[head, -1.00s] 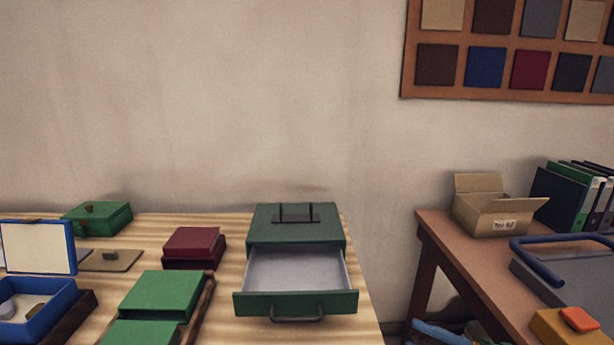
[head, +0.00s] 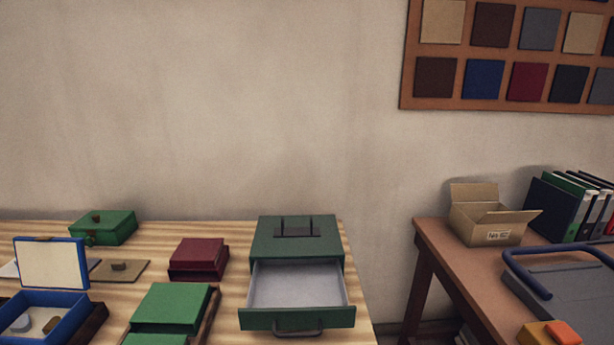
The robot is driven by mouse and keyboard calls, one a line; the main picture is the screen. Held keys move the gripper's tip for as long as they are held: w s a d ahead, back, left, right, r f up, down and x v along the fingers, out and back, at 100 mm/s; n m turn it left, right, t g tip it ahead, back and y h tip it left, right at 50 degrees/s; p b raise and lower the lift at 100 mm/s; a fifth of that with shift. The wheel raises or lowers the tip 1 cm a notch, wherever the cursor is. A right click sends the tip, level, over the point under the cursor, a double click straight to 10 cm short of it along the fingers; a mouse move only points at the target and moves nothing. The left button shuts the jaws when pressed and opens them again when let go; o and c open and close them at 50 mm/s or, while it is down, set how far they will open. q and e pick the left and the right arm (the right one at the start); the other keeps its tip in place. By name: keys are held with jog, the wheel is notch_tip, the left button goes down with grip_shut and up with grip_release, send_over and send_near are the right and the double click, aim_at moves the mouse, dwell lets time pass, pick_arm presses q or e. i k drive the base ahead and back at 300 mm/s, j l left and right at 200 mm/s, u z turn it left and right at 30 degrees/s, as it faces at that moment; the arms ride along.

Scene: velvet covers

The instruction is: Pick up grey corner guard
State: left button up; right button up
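An open blue box (head: 76,325) stands at the lower left of the head view. Two small pieces lie inside it: a grey one (head: 22,323) and a beige one (head: 52,325). The grey piece may be the grey corner guard, but it is too small to tell for sure. A green drawer cabinet (head: 297,246) stands on the striped table with its drawer (head: 297,285) pulled open. The drawer's pale inside looks empty. Neither of my grippers is in view.
The striped wooden table (head: 235,225) also holds a green box (head: 104,226), dark red boxes (head: 198,256) and a stack of green boxes (head: 170,305). A gap separates it from a brown table (head: 440,240) with a cardboard box (head: 488,222) and binders (head: 572,208).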

aim_at(23, 324)
jog(key=u, duration=1.75)
jog(key=i+j+z, duration=0.3)
jog(key=j+z, duration=0.15)
jog(key=i+j+z, duration=0.25)
jog(key=j+z, duration=0.2)
jog(key=j, duration=0.15)
jog(key=i+j+z, duration=0.1)
jog(key=j+z, duration=0.3)
jog(key=j, duration=0.2)
jog(key=j+z, duration=0.45)
jog(key=j, duration=0.25)
jog(key=j+z, duration=0.45)
jog(key=j, duration=0.2)
